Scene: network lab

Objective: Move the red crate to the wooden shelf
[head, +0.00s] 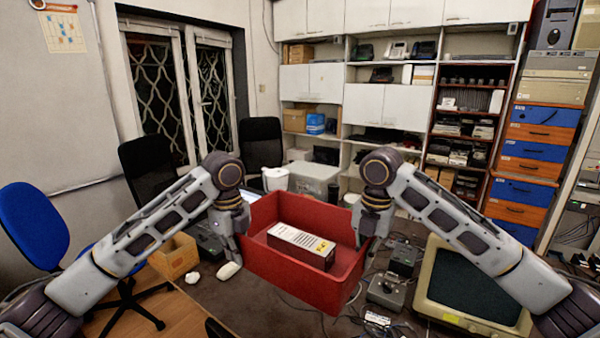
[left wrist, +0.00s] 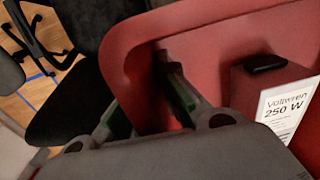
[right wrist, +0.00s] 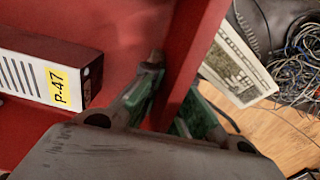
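The red crate (head: 287,274) is in front of me at the desk, between my two arms. It holds a white-topped box (head: 300,240), whose labels show in both wrist views. My left gripper (head: 238,238) has one finger inside and one outside the crate's left wall; the left wrist view shows the wall (left wrist: 128,60) between them. My right gripper (head: 372,228) straddles the right wall (right wrist: 190,60) the same way, with its fingers close against it. I cannot tell whether the crate's base touches the desk. A brown wooden shelf (head: 437,128) with several items stands at the back right.
An old monitor (head: 470,290) and grey devices (head: 386,292) with cables lie right of the crate. A computer mouse (head: 228,271) and a cardboard box (head: 174,257) are at left. A blue chair (head: 35,225) and black chairs stand beyond. Blue and orange drawers (head: 530,165) stand right.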

